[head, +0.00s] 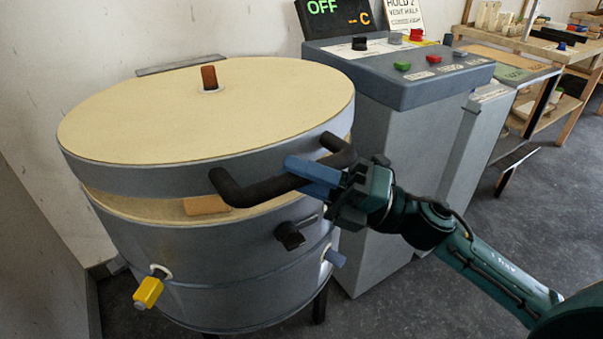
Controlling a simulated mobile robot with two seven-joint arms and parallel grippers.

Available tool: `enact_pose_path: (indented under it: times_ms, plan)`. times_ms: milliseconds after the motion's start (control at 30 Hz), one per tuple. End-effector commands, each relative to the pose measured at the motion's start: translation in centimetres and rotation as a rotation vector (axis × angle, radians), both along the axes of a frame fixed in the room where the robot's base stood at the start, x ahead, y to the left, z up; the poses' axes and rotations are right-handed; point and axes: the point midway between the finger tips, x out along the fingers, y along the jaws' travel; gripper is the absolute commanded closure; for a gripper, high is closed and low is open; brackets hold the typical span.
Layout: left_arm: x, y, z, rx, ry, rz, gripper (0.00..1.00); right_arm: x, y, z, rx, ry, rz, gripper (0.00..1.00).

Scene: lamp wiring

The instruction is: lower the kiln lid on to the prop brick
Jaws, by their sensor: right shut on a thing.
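The kiln lid (200,110) is a round cream disc with a grey rim and an orange-brown plug near its far edge. It lies nearly level over the kiln body (210,265), with a narrow gap at the front. The prop brick (206,205), small and orange-tan, sits on the kiln's front rim in that gap. I cannot tell whether the lid touches it. My right gripper (318,172) is shut on the black lid handle (245,188) at the front right. My left gripper is not in view.
A grey control cabinet (400,70) with coloured knobs and a display reading OFF stands right of the kiln. A yellow-tipped plug (148,290) and a black latch (290,236) stick out from the kiln's front. A wooden workbench (530,45) is at back right. Floor is clear at right.

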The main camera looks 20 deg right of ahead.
Motion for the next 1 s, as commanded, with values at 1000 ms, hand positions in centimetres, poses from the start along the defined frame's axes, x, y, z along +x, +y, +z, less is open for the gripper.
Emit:
enact_pose_path:
  times_ms: [1000]
  plan:
    - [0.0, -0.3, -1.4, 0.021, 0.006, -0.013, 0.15, -2.0, -4.2, -2.0, 0.0, 0.006, -0.003, 0.55]
